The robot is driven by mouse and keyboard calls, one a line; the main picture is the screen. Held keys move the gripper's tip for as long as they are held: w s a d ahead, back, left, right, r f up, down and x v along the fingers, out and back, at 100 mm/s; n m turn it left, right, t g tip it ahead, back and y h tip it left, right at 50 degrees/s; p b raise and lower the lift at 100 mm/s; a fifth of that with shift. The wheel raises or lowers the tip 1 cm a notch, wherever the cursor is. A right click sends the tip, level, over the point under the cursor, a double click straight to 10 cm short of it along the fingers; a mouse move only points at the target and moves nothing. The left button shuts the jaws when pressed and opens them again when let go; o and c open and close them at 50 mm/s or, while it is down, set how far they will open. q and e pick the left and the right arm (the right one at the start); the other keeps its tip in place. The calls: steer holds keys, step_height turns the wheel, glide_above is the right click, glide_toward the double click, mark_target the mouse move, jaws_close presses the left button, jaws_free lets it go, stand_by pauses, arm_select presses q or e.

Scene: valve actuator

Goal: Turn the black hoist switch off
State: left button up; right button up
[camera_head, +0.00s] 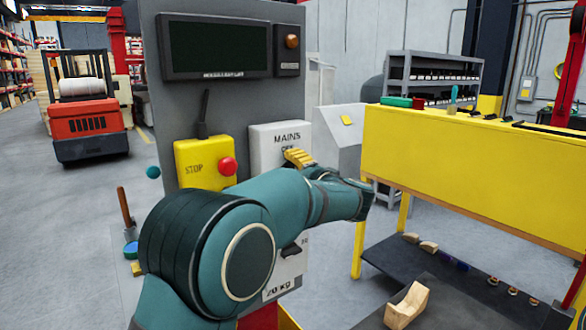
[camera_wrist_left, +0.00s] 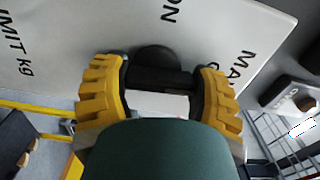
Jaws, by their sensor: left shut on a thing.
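A grey control cabinet (camera_head: 228,105) carries a white panel (camera_head: 265,138) marked "MAINS", with partly covered lettering below. In the left wrist view, the yellow fingers (camera_wrist_left: 160,88) are shut on the bar of a black switch (camera_wrist_left: 155,62) on a white panel with "ON" and partly cut-off words. I cannot read which is the hoist switch. My right gripper is not in view.
A yellow box (camera_head: 205,163) marked "STOP" with a red button (camera_head: 228,166) is left of the panel. A dark display (camera_head: 216,47) is above. A yellow workbench (camera_head: 460,150) stands to the right, with a dark lower shelf holding small parts. A red forklift (camera_head: 86,120) is behind left.

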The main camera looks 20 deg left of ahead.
arm_select(q)
steer(key=shift+d+m, duration=0.1)
steer(key=shift+m, duration=0.3)
steer(key=o, duration=1.2)
steer(key=v, duration=1.2)
steer(key=shift+f, duration=0.15)
